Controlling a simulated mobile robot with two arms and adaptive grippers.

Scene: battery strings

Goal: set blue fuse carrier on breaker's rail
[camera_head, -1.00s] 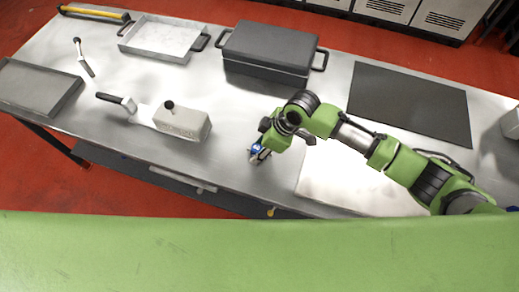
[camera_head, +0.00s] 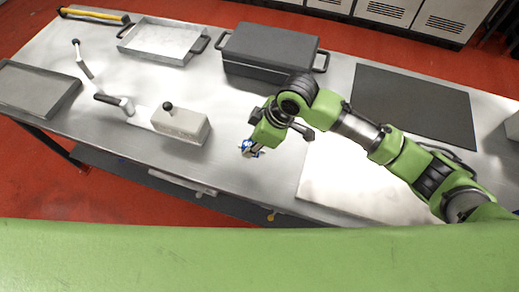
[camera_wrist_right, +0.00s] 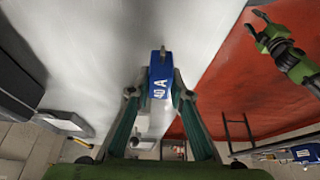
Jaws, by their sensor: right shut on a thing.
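The blue fuse carrier (camera_head: 246,146), marked "40 A", is between the fingers of my right gripper (camera_head: 254,150), held over the front part of the steel table. In the right wrist view the carrier (camera_wrist_right: 160,82) sits between the two green-grey fingertips, with a metal tab at its far end. A light grey block with a black knob (camera_head: 181,123) stands to the left of the gripper, apart from it, on a pale plate; it may be the breaker. I cannot make out a rail.
A black-handled tool (camera_head: 116,102) lies by the block. A dark lidded box (camera_head: 268,50), a shallow metal tray (camera_head: 160,40) and a grey tray (camera_head: 35,88) stand around. A black mat (camera_head: 415,105) lies at right. The table between carrier and block is clear.

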